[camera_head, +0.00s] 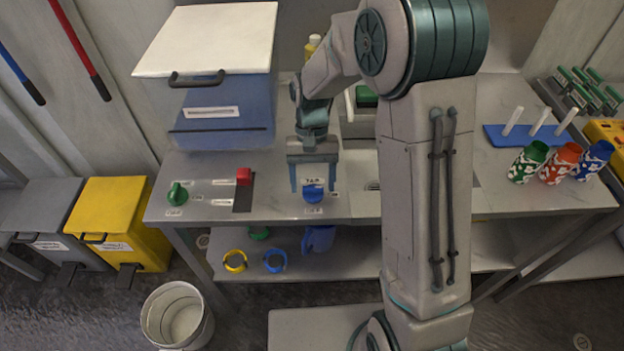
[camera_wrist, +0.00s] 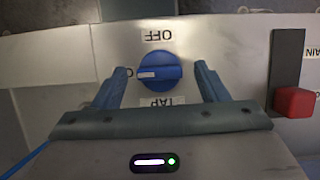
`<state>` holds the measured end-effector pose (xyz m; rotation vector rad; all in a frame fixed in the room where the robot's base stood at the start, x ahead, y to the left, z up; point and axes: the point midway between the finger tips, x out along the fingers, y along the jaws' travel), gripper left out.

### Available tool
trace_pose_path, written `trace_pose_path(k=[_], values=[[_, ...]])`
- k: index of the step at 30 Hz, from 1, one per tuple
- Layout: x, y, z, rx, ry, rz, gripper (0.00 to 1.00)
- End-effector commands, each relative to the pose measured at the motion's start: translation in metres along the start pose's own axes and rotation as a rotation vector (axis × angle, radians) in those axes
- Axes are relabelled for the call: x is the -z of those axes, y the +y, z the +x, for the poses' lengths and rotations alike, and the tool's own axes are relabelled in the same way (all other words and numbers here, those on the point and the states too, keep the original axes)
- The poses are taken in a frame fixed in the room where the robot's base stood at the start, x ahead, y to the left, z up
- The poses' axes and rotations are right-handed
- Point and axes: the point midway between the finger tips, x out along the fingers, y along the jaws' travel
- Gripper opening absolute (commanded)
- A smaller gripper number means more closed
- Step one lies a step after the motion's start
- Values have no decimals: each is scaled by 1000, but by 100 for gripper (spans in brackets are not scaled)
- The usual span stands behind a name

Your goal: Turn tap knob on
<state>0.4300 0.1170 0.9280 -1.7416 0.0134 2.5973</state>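The blue tap knob (camera_head: 313,194) is on the front of the grey bench top, with a TAP label beside it. In the wrist view the knob (camera_wrist: 168,72) has a white mark pointing left, toward a small label partly hidden by a finger. An OFF label (camera_wrist: 158,36) is on the far side, upside down. My gripper (camera_head: 313,186) is open above the knob, pointing down. In the wrist view the open fingers (camera_wrist: 162,76) appear on either side of the knob, with gaps; contact is not visible.
A red handle (camera_head: 243,176) on a dark slot and a green knob (camera_head: 177,194) are to the left. A blue box with a white lid (camera_head: 217,115) stands behind them. A metal bucket (camera_head: 177,317) is on the floor.

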Motion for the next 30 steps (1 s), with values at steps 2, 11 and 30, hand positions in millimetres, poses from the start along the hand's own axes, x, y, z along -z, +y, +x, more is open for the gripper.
trace_pose_path(k=[2, 11, 30], values=[[0, 0, 0, 0, -1, 1, 67], [1, 0, -14, 1, 1, 3, 67], [1, 0, -133, 0, 1, 1, 67]])
